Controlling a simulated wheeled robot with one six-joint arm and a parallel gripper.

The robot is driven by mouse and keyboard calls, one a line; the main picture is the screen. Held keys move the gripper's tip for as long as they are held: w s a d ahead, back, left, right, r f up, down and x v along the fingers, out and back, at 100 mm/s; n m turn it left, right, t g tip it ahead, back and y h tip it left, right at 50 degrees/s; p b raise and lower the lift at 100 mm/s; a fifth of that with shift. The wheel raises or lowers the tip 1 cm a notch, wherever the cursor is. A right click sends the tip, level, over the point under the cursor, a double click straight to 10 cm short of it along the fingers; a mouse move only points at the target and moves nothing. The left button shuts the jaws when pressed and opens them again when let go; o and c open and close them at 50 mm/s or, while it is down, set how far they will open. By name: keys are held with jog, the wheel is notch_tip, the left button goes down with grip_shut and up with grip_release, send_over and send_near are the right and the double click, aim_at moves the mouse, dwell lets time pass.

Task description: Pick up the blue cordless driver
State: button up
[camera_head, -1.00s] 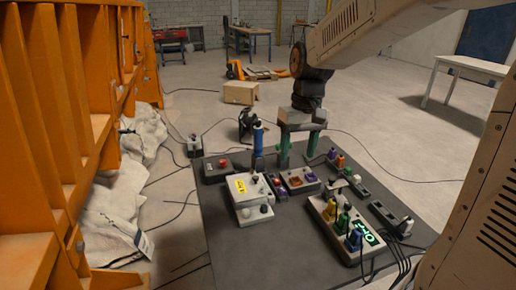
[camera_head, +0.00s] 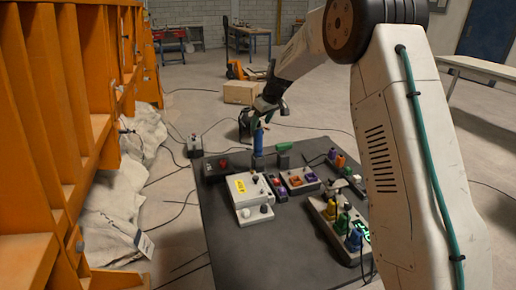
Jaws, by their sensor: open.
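The blue driver (camera_head: 258,141) stands upright as a blue cylinder near the far edge of the dark mat (camera_head: 225,245), behind a white box. Its lower end is partly hidden. My gripper (camera_head: 266,114) is open and appears just above the blue driver's top, with its fingers angled downward. Part of a finger overlaps the driver's top in the picture. I cannot tell whether they touch.
A green-topped item (camera_head: 284,146) is right of the driver. An orange frame (camera_head: 60,140) stands at left.

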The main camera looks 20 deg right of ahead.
jog(key=x, duration=0.5)
jog(key=shift+f, duration=0.1)
jog(key=c, duration=1.1)
